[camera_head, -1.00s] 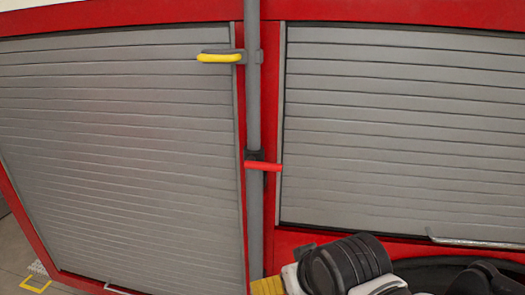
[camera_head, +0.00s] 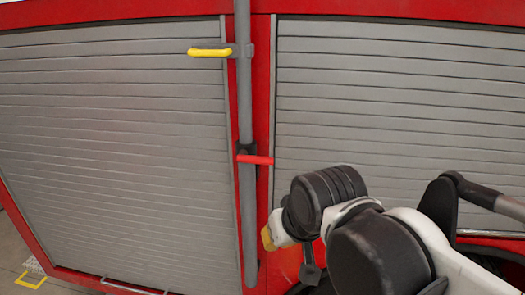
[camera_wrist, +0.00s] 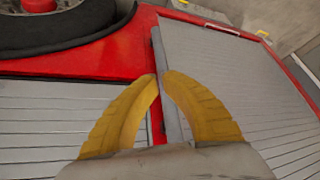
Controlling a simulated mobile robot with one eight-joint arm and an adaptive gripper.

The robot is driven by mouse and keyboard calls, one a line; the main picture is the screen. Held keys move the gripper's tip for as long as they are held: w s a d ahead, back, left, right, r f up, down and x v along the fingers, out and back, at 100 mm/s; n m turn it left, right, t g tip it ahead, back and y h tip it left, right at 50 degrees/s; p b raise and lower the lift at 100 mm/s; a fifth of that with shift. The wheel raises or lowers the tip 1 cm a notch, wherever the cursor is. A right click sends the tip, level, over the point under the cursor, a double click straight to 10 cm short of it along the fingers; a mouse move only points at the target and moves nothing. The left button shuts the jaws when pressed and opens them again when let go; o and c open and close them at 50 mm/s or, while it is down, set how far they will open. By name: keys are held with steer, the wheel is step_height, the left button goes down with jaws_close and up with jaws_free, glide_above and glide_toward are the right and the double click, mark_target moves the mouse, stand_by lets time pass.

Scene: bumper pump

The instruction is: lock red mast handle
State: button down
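The red mast handle (camera_head: 255,159) sticks out level to the right from a dark clamp on the grey upright mast (camera_head: 245,95). My gripper (camera_head: 267,238) is below and slightly right of the handle, apart from it, and only a bit of its yellow fingers shows in the head view. In the wrist view, the two yellow fingers of my gripper (camera_wrist: 160,75) curve inward and their tips come together with nothing seen between them. The red handle cannot be made out in the wrist view.
A yellow handle (camera_head: 210,53) sits higher on the mast, pointing left. Grey roller shutters (camera_head: 110,150) in red frames flank the mast. A black tyre (camera_wrist: 60,30) with a red hub shows at the wrist view's top left. The space around the red handle is clear.

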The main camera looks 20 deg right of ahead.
mark_target(255, 160)
steer(key=w+d+r+m+g+p, duration=0.1)
steer(key=w+r+m+g+p, duration=0.1)
steer(key=w+r, duration=0.6)
steer(key=w+d+r+m+g+p, duration=0.2)
steer(key=w+r, duration=0.6)
steer(key=r, duration=0.8)
steer(key=m+p, duration=0.1)
steer(key=p, duration=0.1)
steer(key=shift+w+r+h+p, duration=0.3)
steer(key=shift+w+h+p, duration=0.05)
steer(key=shift+h+p, duration=0.05)
steer(key=shift+d, duration=0.1)
steer(key=p+x, duration=0.1)
steer(key=x, duration=0.6)
steer(key=p+x, duration=0.1)
steer(key=x, duration=0.6)
steer(key=shift+s+f, duration=0.1)
steer(key=shift+s, duration=0.1)
